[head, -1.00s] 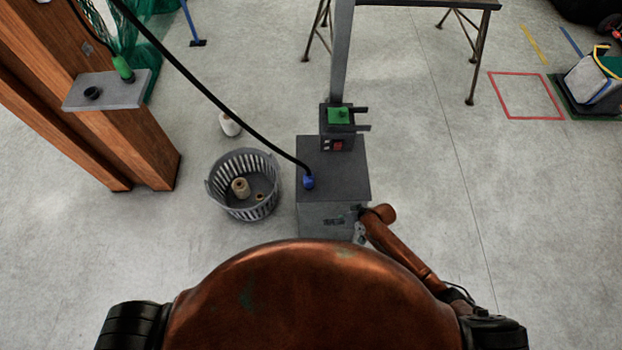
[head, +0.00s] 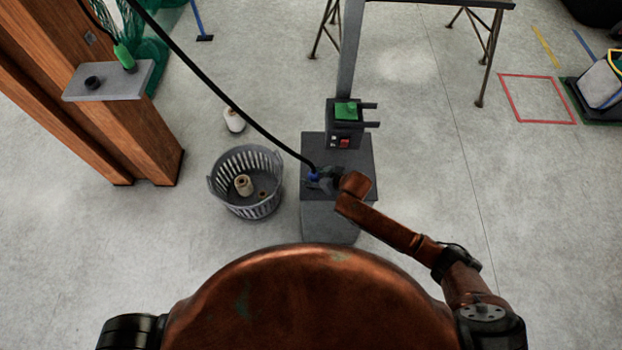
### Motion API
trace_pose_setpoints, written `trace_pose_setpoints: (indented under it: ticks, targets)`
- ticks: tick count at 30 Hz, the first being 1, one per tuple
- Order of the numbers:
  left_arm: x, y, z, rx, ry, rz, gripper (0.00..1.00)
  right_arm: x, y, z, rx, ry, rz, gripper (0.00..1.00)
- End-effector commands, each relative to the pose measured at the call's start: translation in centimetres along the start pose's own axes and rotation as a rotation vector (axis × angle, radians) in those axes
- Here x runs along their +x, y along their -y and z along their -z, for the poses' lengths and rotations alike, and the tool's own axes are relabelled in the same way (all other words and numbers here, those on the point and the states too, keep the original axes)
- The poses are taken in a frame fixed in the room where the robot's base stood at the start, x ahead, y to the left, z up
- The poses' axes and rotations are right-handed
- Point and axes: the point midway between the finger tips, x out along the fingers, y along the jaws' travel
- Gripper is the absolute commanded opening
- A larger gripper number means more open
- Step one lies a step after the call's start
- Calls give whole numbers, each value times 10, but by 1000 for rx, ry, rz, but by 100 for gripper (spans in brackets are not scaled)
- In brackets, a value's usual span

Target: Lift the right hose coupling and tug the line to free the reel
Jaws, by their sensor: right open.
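My right gripper (head: 321,181) is open at the coupling, coming from the right. It partly hides the coupling, and I cannot tell whether the fingers touch it. A green coupling (head: 124,56) stands on a grey shelf (head: 104,84) on the wooden post at the left. No reel can be made out clearly. My left gripper is out of view.
A grey basket (head: 218,186) with spools inside stands left of the box. A white spool (head: 234,120) is on the floor behind it. A post with a green-topped holder (head: 345,110) rises at the box's back. The floor on the right is clear up to a red outline (head: 573,122).

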Motion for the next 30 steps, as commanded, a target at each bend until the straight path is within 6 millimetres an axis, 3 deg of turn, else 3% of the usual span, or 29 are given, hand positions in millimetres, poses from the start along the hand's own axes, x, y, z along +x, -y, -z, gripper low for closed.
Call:
trace_pose_setpoints:
  ticks: [12, 20, 30]
  targets:
    - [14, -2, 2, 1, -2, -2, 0, 52, 3, -1, 0, 2, 1, 48]
    - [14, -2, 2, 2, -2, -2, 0, 54, 3, 0, 0, 1, 1, 48]
    - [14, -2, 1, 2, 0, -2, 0, 54, 3, 0, 1, 1, 0, 25]
